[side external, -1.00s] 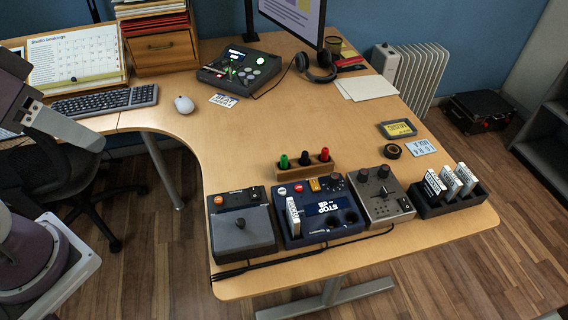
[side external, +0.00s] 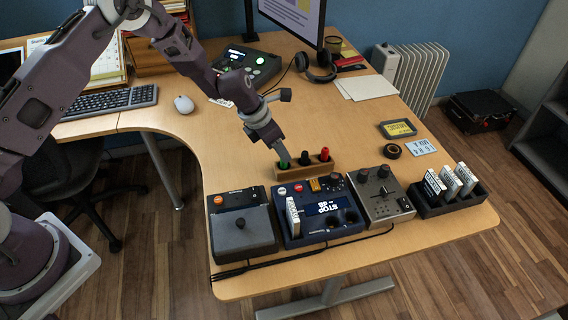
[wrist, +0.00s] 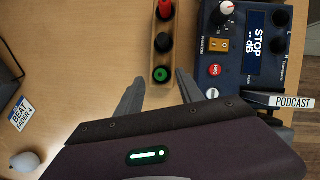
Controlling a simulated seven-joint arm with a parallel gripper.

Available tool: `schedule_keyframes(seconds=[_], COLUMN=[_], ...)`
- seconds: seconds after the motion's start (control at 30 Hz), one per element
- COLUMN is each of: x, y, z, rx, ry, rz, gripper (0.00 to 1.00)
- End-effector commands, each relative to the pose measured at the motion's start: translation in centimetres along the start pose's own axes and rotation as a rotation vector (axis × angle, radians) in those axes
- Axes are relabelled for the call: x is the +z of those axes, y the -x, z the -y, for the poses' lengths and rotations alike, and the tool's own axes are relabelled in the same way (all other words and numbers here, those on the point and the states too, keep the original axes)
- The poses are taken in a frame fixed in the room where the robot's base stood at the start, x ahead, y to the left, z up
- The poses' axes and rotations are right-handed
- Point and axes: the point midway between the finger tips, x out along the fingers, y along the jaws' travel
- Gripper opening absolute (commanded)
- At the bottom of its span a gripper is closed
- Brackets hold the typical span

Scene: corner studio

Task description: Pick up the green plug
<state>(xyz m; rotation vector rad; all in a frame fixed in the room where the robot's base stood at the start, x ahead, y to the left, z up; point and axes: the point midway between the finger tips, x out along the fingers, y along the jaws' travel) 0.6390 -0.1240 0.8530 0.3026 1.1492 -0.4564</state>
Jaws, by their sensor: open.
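The green plug (side external: 284,164) stands upright at the left end of a wooden holder (side external: 317,171). In the wrist view the green plug (wrist: 161,75) is at the near end of the holder (wrist: 153,52). A black plug (side external: 304,157) and a red plug (side external: 325,154) stand beside it in the same holder. My gripper (side external: 280,152) is over the green plug, fingers pointing down at it. In the wrist view my gripper (wrist: 160,78) is open, with one finger on each side of the green plug's end of the holder. I cannot tell whether the fingers touch the plug.
A blue console (side external: 320,230) lies in front of the holder, between a dark pad unit (side external: 243,240) and a grey mixer (side external: 380,205). A black rack (side external: 450,205) with white cartridges is at the right. The desk left of the holder is clear.

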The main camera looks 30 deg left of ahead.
Motion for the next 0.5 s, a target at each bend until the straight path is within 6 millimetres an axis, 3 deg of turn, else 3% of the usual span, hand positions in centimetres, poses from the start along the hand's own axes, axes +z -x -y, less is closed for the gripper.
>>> schedule_keyframes(seconds=[0.2, 0.47, 0.5], x=[0.0, 0.0, 0.0], y=[-4.0, -4.7, -4.7], z=[0.1, 0.1, 0.1], rx=[-0.001, -0.001, -0.001], ry=[-0.003, -0.005, -0.005], rz=[-0.002, -0.002, -0.002], gripper=[0.44, 0.44, 0.40])
